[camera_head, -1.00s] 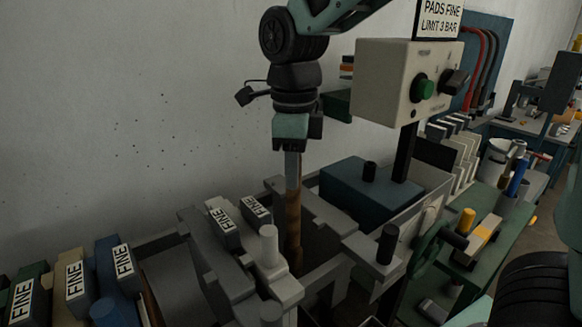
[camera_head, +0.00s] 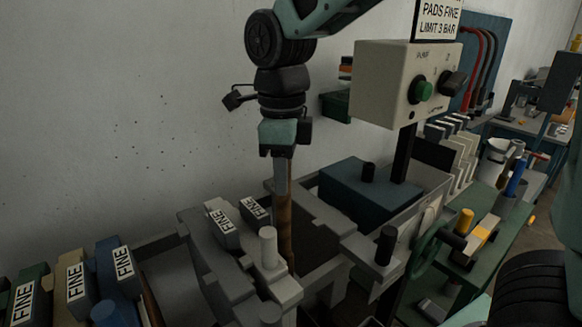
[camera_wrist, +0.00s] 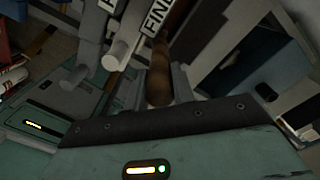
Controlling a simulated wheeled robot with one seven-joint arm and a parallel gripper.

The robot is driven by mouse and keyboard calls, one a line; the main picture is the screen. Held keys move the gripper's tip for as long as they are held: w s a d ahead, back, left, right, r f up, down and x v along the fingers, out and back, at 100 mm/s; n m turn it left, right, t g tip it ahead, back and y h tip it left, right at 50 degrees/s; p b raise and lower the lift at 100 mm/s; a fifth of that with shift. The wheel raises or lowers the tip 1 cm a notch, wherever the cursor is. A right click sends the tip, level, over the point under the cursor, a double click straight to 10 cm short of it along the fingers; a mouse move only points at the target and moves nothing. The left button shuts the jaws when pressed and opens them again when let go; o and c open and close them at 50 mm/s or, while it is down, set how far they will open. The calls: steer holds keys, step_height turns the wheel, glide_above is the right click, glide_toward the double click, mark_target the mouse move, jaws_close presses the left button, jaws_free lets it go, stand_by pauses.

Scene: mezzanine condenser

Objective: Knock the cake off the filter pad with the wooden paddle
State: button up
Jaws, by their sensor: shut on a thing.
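My gripper (camera_head: 277,152) points down over the grey filter press (camera_head: 192,222) and is shut on the wooden paddle. In the wrist view the paddle (camera_wrist: 160,75) runs away from my gripper between grey bars. The paddle's tip is hidden. I cannot clearly make out the cake or the filter pad; the gap right of the paddle is dark. Whether the paddle touches anything there is unclear.
Plates labelled FINE (camera_head: 124,264) stand at the left and on the press. A cream control box (camera_head: 388,84) with a green button and a blue block (camera_head: 357,188) are to the right. A green bench (camera_head: 480,255) holds small tools. The wall behind is bare at left.

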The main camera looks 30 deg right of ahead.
steer(key=shift+a, duration=0.5)
steer(key=shift+d, duration=0.1)
steer(key=d, duration=0.2)
steer(key=shift+w+d+p, duration=0.25)
steer(key=shift+d+p, duration=0.1)
steer(key=shift+d, duration=0.05)
steer(key=shift+r, duration=0.1)
stand_by(0.5)
